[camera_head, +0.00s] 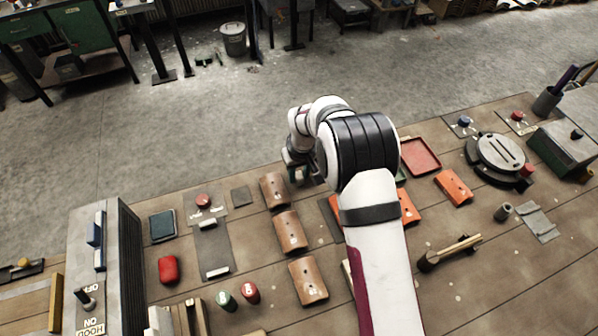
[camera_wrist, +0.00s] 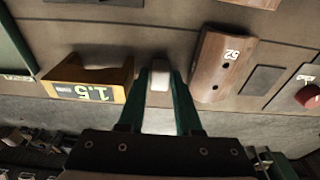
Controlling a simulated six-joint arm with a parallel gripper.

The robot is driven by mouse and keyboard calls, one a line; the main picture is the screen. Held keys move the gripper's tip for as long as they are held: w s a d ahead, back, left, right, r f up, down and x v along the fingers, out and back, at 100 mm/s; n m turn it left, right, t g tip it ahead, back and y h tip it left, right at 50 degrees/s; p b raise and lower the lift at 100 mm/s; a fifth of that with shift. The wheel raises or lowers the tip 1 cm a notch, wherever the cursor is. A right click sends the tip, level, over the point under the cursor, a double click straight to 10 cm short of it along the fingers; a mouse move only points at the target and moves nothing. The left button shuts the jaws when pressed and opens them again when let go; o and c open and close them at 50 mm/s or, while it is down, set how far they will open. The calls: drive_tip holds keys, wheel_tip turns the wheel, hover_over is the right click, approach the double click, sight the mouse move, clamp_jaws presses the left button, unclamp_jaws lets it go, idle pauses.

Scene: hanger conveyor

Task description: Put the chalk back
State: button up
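A short white block that looks like the chalk (camera_wrist: 158,76) sits between my fingertips in the wrist view. My gripper (camera_wrist: 159,80) has two green fingers, and both tips appear to press on its sides. In the head view my gripper (camera_head: 297,172) is near the far table edge, just beyond the farthest brown curved block (camera_head: 274,190). The chalk cannot be made out there. In the wrist view a brown block marked 52 (camera_wrist: 222,68) is right of the fingers, and a yellow block marked 1.5 (camera_wrist: 88,82) is left.
More brown blocks (camera_head: 289,231) line up toward the front. A red tray (camera_head: 420,157) and orange blocks (camera_head: 453,187) lie right of my arm. A grey switch box (camera_head: 104,250) stands at left. Bare tabletop shows between the items.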

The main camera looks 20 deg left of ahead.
drive_tip(key=o, duration=0.4)
drive_tip(key=shift+c, duration=0.2)
drive_tip(key=shift+r, duration=0.15)
wheel_tip(320, 180, up, 15)
drive_tip(key=s+d, duration=0.1)
drive_tip(key=shift+s+d+r, duration=0.2)
drive_tip(key=shift+s+d, duration=0.15)
drive_tip(key=shift+d, duration=0.05)
drive_tip(key=s+d+r+m, duration=0.2)
drive_tip(key=d+r, duration=0.1)
drive_tip(key=d, duration=0.3)
drive_tip(key=s+d+r+m, duration=0.3)
drive_tip(key=d, duration=0.3)
drive_tip(key=s+d+m, duration=0.4)
drive_tip(key=s+d, duration=0.3)
drive_tip(key=s, duration=0.3)
drive_tip(key=s+d+m+g, duration=0.1)
drive_tip(key=s+d+m, duration=0.4)
drive_tip(key=s, duration=0.6)
drive_tip(key=shift+s+d+f+m+y, duration=0.3)
drive_tip(key=shift+d+f, duration=0.1)
drive_tip(key=shift+d, duration=0.6)
